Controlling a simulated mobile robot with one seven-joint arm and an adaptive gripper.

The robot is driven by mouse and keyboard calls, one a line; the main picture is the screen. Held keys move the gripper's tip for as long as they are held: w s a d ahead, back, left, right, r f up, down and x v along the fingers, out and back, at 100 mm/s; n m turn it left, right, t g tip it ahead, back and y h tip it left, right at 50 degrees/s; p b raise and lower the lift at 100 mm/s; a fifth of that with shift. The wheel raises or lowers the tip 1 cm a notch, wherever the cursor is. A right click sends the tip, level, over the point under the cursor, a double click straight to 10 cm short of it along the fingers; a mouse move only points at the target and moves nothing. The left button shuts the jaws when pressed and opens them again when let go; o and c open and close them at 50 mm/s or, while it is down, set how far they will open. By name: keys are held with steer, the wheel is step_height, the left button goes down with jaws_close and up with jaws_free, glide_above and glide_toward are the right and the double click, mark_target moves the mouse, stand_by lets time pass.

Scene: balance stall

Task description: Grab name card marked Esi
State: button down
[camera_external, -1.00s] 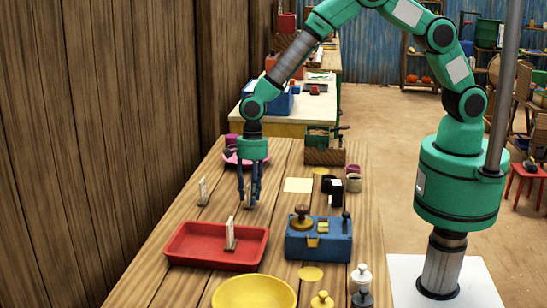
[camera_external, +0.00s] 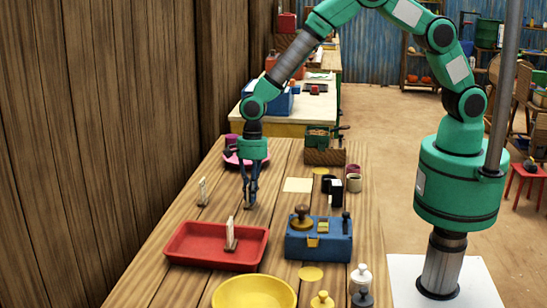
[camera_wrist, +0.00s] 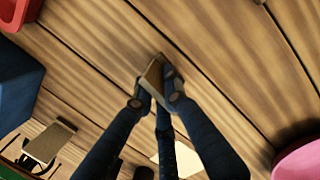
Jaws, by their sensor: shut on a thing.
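My gripper (camera_external: 249,203) is low over the wooden table, its fingers shut on a small upright name card in a wooden holder (camera_wrist: 153,76). In the wrist view the card is edge-on between the fingertips, and its writing does not show. A second name card (camera_external: 202,191) stands on the table to the left of my gripper. A third card (camera_external: 231,235) stands in the red tray (camera_external: 190,246). I cannot read a name on any card, so I cannot tell which is marked Esi.
A blue box (camera_external: 318,241) with a brass knob stands front right of my gripper. A yellow bowl (camera_external: 254,293) is at the front. A pink dish (camera_external: 231,160) lies just behind my gripper. A pale paper (camera_external: 298,185) lies to the right. A plank wall (camera_external: 100,130) runs along the left.

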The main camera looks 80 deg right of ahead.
steer(key=shift+r, duration=0.1)
steer(key=shift+r, duration=0.55)
steer(key=shift+s+d+r+p, duration=0.1)
steer(key=shift+s+r+p, duration=0.15)
steer(key=shift+r, duration=0.35)
steer(key=shift+s+d+r+p, duration=0.15)
steer(key=shift+r+p, duration=0.2)
steer(key=shift+r, duration=0.25)
steer(key=s+d+r+p, duration=0.1)
steer(key=s+d, duration=0.3)
steer(key=s, duration=1)
steer(key=shift+s+d+r+p, duration=0.15)
steer(key=shift+s+d+p, duration=0.1)
steer(key=shift+p, duration=0.15)
